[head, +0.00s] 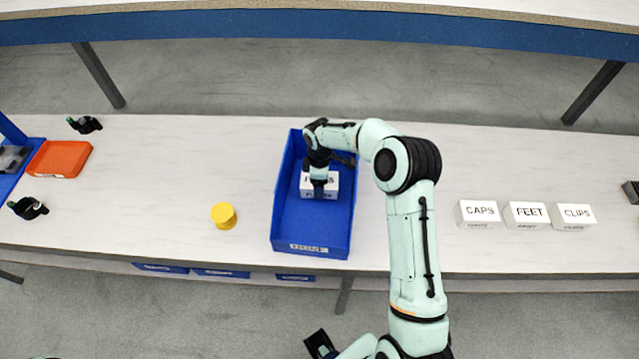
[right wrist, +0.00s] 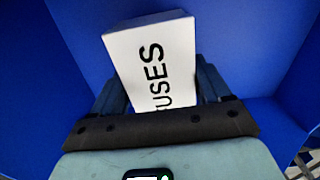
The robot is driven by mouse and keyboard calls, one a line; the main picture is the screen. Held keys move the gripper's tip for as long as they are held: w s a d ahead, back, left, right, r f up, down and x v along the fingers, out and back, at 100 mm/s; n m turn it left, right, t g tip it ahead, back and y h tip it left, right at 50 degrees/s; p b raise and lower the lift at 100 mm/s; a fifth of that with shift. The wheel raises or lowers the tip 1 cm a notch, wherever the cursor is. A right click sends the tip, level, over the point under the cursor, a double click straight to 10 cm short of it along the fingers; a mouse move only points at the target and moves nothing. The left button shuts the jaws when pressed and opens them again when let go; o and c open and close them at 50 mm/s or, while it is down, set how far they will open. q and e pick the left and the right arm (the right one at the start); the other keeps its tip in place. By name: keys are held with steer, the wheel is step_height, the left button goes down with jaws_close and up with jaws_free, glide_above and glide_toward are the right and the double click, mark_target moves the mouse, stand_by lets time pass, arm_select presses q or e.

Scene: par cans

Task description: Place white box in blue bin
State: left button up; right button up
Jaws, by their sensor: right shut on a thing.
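The white box (head: 331,183) is inside the blue bin (head: 312,225), toward its far half. In the right wrist view the white box (right wrist: 152,58) shows black lettering ending in "USES"; its near end is hidden by my gripper. My right gripper (head: 319,180) reaches down into the blue bin from above and is shut on the white box, a finger on each side. Blue bin walls (right wrist: 275,45) surround it in the right wrist view. I cannot tell whether the box touches the bin floor.
White boxes marked CAPS (head: 479,212), FEET (head: 526,214) and CLIPS (head: 573,215) stand right of my arm. A yellow round item (head: 223,215) sits left of the bin. An orange tray (head: 60,159) is at the far left. The table between is clear.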

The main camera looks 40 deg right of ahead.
steer(key=shift+f, duration=0.75)
steer(key=o, duration=1.1)
steer(key=shift+f, duration=0.15)
step_height(320, 180, up, 12)
steer(key=shift+r+p, duration=0.2)
steer(key=shift+p, duration=0.15)
